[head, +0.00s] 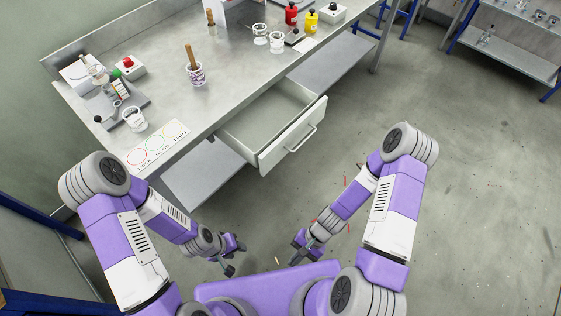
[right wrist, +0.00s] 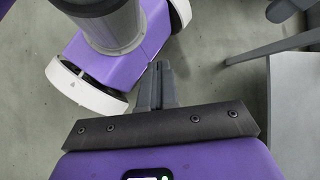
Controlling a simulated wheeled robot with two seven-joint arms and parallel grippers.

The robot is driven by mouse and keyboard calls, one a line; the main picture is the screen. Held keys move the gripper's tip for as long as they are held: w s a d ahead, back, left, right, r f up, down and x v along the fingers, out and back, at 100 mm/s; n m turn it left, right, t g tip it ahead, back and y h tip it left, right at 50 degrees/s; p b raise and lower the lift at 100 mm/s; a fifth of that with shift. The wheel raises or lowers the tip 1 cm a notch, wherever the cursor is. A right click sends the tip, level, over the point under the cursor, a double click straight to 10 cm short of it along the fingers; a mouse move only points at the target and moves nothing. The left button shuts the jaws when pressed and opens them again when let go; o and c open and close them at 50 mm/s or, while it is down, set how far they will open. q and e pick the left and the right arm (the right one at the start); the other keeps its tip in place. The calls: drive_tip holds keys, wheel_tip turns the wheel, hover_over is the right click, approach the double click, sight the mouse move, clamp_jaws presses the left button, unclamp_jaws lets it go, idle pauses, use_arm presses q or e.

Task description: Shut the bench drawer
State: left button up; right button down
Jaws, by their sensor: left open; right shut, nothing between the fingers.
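The bench drawer (head: 293,140) is pulled out of the front of the grey bench (head: 240,75). It has a pale front panel with a bar handle (head: 300,138), and its inside looks empty. My left gripper (head: 229,269) is open, low in front of the bench and away from the drawer. My right gripper (head: 296,260) is shut and empty, also low and well short of the drawer front. In the right wrist view, the right gripper's fingers (right wrist: 165,85) are together with nothing between them. The drawer cannot be made out with certainty in that view.
A lower shelf (head: 205,172) lies beneath. The floor before the drawer has small scattered bits.

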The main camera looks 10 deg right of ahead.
wheel_tip(320, 180, up, 2)
drive_tip(key=a+m+y, duration=0.2)
drive_tip(key=m+y, duration=0.1)
drive_tip(key=m+t+y+p, duration=0.1)
drive_tip(key=m+t+p, duration=0.1)
drive_tip(key=m+t, duration=1.55)
approach(271, 162)
drive_tip(key=shift+n, duration=0.25)
drive_tip(key=b+x, duration=0.3)
drive_tip(key=x, duration=0.2)
drive_tip(key=shift+w+a+f, duration=0.1)
drive_tip(key=shift+w+a, duration=0.05)
drive_tip(key=shift+a, duration=0.1)
drive_tip(key=shift+w+a, duration=0.35)
drive_tip(key=shift+w, duration=0.2)
